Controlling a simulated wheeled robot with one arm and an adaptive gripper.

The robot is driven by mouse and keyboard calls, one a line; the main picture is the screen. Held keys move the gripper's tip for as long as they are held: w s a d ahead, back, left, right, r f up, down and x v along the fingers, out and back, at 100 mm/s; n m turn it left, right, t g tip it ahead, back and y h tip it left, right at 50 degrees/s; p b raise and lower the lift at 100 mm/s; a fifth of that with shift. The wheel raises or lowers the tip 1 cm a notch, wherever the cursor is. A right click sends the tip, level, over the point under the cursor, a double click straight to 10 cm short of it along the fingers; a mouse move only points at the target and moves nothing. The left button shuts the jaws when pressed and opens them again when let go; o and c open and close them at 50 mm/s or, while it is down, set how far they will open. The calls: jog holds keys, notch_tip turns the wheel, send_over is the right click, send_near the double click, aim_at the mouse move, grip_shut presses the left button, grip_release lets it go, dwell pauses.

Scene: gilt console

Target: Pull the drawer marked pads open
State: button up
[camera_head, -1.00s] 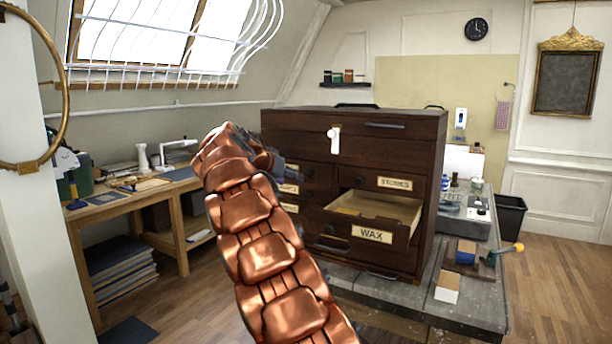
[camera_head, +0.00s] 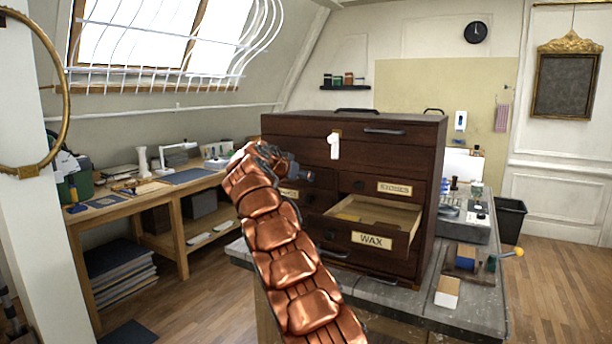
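A dark wooden drawer chest (camera_head: 290,124) stands on the grey bench. No label reading pads can be made out. A drawer marked stones (camera_head: 394,187) is shut at the right. Below it the drawer marked wax (camera_head: 371,240) stands pulled out, with something flat inside. In the left column one pale label (camera_head: 289,193) shows partly, too covered by my arm to read; the drawers below it are largely hidden. My gripper (camera_head: 302,174) is a small dark shape at the end of my copper arm, in front of the upper left drawers. Its fingers are too small and covered to judge.
A wooden workbench (camera_head: 150,192) stands left, with open floor between.

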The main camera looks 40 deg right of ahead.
jog(key=shift+p+x, duration=0.7)
jog(key=shift+x, duration=1.2)
grip_shut()
